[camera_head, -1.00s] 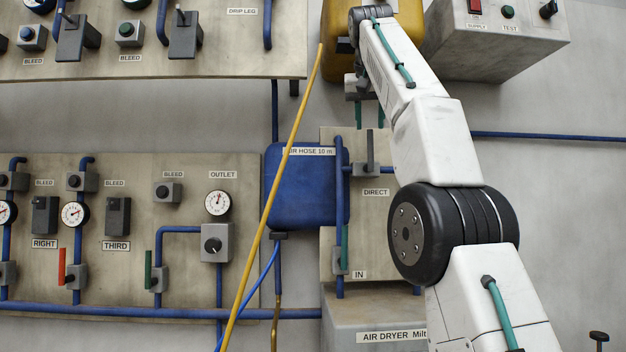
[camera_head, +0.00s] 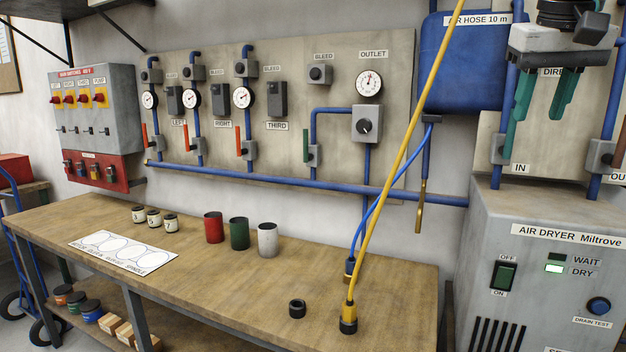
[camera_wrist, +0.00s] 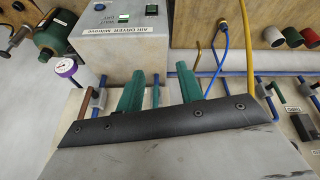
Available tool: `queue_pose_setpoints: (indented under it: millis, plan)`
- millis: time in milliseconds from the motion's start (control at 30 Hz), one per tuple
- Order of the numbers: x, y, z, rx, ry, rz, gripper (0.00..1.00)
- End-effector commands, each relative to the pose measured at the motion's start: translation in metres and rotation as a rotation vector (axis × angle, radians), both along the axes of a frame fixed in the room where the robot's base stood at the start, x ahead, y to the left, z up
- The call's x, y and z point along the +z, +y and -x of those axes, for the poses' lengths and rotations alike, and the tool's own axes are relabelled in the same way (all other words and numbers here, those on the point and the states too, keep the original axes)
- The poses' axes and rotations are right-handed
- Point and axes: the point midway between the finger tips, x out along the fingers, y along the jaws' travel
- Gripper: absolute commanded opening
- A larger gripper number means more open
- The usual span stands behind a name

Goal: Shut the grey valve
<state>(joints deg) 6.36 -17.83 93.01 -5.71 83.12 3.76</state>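My gripper (camera_head: 535,133) hangs in front of the air dryer's valve panel, its two teal fingers spread with nothing between them. The wrist view shows the same open fingers (camera_wrist: 160,72) pointing towards the dryer. The gripper covers most of the plate around the "DIRECT" label (camera_head: 552,72). No grey lever is clearly visible now; the one seen earlier above "DIRECT" is hidden or out of view.
The air dryer (camera_head: 535,270) stands below the gripper. A yellow hose (camera_head: 405,150) runs diagonally left of it, in front of the blue hose box (camera_head: 462,70). Further left, a panel (camera_head: 290,90) carries red and green levers. A workbench (camera_head: 220,290) with cups stands below.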

Motion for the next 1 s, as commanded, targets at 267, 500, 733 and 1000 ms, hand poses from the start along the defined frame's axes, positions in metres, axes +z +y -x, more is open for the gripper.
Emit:
queue_pose_setpoints:
  millis: [267, 500, 733, 1000]
  plan:
    - [-0.168, 0.041, 0.109, 0.117, 0.151, -0.056, 0.37]
    - [-0.276, 0.058, 0.181, 0.173, 0.239, -0.087, 0.37]
    - [-0.304, 0.062, 0.2, 0.186, 0.261, -0.095, 0.37]
    - [-0.304, 0.062, 0.199, 0.184, 0.262, -0.095, 0.37]
